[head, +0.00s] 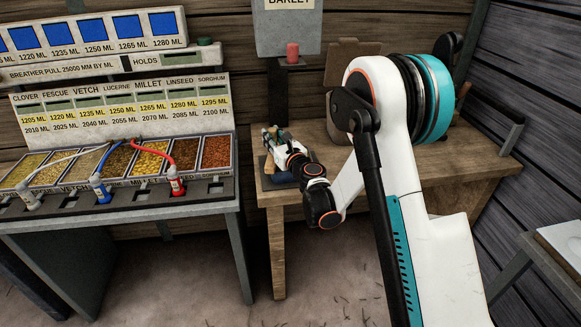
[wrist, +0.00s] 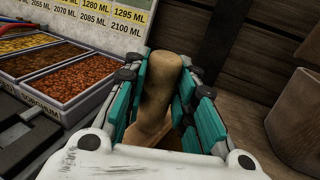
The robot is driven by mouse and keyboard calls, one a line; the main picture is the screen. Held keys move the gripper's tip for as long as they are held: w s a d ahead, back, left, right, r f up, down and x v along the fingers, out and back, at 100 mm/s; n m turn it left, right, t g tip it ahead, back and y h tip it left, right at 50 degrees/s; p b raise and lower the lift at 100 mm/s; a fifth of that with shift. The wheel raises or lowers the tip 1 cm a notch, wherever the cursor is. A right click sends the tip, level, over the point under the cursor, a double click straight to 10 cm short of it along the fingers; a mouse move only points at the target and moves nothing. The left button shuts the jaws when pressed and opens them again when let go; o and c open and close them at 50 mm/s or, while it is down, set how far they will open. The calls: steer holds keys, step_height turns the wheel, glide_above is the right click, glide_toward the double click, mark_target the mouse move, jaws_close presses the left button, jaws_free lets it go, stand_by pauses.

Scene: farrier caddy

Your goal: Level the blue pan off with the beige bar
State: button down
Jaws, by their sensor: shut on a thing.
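My gripper (head: 272,137) is at the left end of the wooden bench. In the wrist view its teal fingers (wrist: 160,88) are closed on both sides of a beige, rounded-end piece, which I take to be the beige bar (wrist: 161,75). The bar's lower part runs down between the fingers and is partly hidden. A small dark bluish shape, probably the blue pan (head: 281,178), shows under my gripper on the bench. My gripper and wrist cover most of it, so its fill and whether the bar touches it cannot be told.
The wooden bench (head: 450,172) has a brown box (head: 342,112) behind my arm. Left stands a table with grain trays (head: 215,153) and coloured hoses. A gap separates table and bench.

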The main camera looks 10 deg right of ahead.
steer(key=shift+d, duration=1.45)
steer(key=shift+d, duration=0.15)
steer(key=shift+d+f, duration=0.1)
steer(key=shift+d, duration=1.3)
steer(key=shift+d, duration=0.1)
steer(key=shift+d, duration=1.4)
